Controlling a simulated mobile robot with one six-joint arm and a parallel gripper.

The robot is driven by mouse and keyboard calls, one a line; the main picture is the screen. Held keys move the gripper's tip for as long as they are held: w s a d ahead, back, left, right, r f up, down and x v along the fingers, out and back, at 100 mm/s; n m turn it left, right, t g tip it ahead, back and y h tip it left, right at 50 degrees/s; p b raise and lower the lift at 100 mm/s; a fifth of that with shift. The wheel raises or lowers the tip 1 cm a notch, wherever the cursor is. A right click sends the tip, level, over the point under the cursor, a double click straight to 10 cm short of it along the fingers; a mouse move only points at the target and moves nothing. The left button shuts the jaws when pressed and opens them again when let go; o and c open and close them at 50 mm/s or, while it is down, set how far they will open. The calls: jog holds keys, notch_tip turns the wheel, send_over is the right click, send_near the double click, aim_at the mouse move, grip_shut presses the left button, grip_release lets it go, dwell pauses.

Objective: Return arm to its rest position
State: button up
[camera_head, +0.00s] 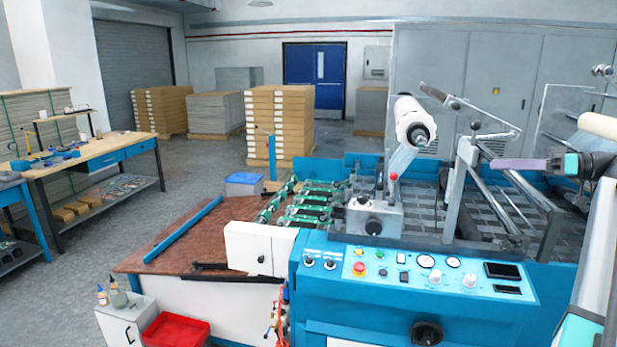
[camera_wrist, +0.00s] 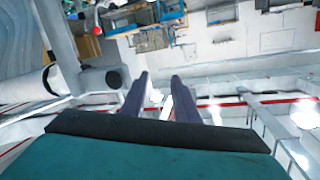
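My gripper (camera_head: 495,164) shows at the right of the head view, its purple fingers pointing left, level with the laminating machine's upper frame. In the wrist view, my gripper (camera_wrist: 160,82) has its two fingers apart with a clear gap, and nothing is held between them. My arm is at the right edge of the head view, partly cut off. The wrist view looks tilted, with the room and ceiling structure behind the fingers.
The blue laminating machine (camera_head: 330,290) fills the front. A white film roll (camera_head: 411,118) and a metal lever arm (camera_head: 470,108) stand left of my gripper. A pale roll (camera_head: 598,127) is close on its right. A workbench (camera_head: 95,152) and stacked pallets (camera_head: 280,120) are farther off.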

jog(key=w+a+f+m+g+h, duration=0.1)
jog(key=w+a+f+m, duration=0.1)
jog(key=a+f, duration=0.5)
jog(key=w+a+f+m+h, duration=0.1)
jog(key=w+a+f, duration=0.2)
jog(key=f, duration=0.7)
jog(key=w+a+f+m+g+h, duration=0.1)
jog(key=w+a+f+m, duration=0.1)
jog(key=a+f, duration=0.5)
jog(key=s+a+f+m+g+h, duration=0.25)
jog(key=a+f, duration=0.45)
jog(key=f, duration=0.6)
jog(key=s+a+f+m+g+h, duration=0.1)
jog(key=s+a+f+h, duration=0.15)
jog(key=a+f, duration=0.7)
jog(key=s+a+f+g+h, duration=0.1)
jog(key=s+a+f+h, duration=0.15)
jog(key=s+f, duration=0.7)
jog(key=s+a+f+g+h, duration=0.25)
jog(key=s+f, duration=0.45)
jog(key=f, duration=0.5)
jog(key=s+f+g+h+b, duration=0.1)
jog(key=s+f+g+b, duration=0.3)
jog(key=s+f, duration=2.1)
notch_tip(320, 180, down, 3)
jog(key=b, duration=0.6)
jog(key=shift+d+n+g, duration=0.15)
jog(key=shift+n+g, duration=0.2)
jog(key=shift+g, duration=0.05)
